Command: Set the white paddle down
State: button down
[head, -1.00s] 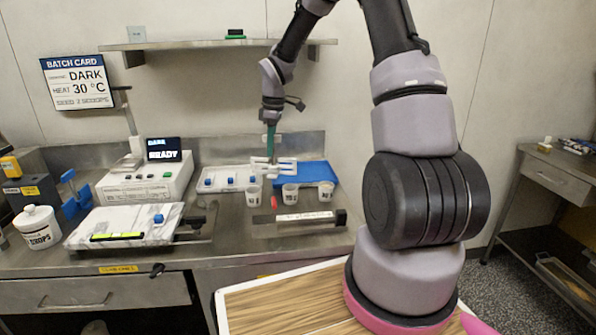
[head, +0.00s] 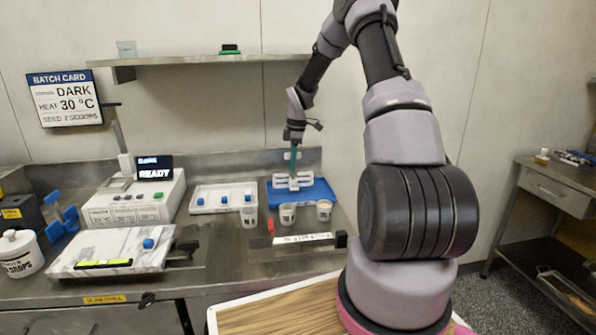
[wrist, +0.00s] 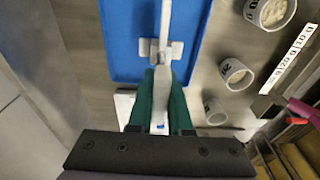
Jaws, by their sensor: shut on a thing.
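The white paddle (head: 293,182) is in my gripper (head: 294,160), which points down over the blue tray (head: 324,190) at the back of the counter. In the wrist view, the teal fingers of my gripper (wrist: 160,75) are shut on the white paddle (wrist: 165,22). The paddle's pale bladed end reaches out over the blue tray (wrist: 120,50). I cannot tell whether the paddle touches the tray.
Several white cups (head: 288,213) stand in front of the blue tray. A white tray with blue-handled pieces (head: 222,197) is to its left. The machine reading READY (head: 135,203) and a marble slab (head: 115,250) are further left. A shelf (head: 200,61) hangs above.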

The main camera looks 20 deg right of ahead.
jog(key=shift+w+d, duration=0.2)
jog(key=shift+d, duration=0.3)
jog(key=shift+w+d, duration=0.2)
jog(key=shift+d, duration=0.3)
jog(key=shift+w+d+f, duration=0.1)
jog(key=shift+d+f, duration=0.1)
jog(key=shift+f, duration=0.65)
jog(key=shift+d+f, duration=0.2)
jog(key=shift+f, duration=0.65)
jog(key=shift+f, duration=0.2)
jog(key=c, duration=0.8)
grip_release()
jog(key=shift+c, duration=0.2)
jog(key=shift+r, duration=0.15)
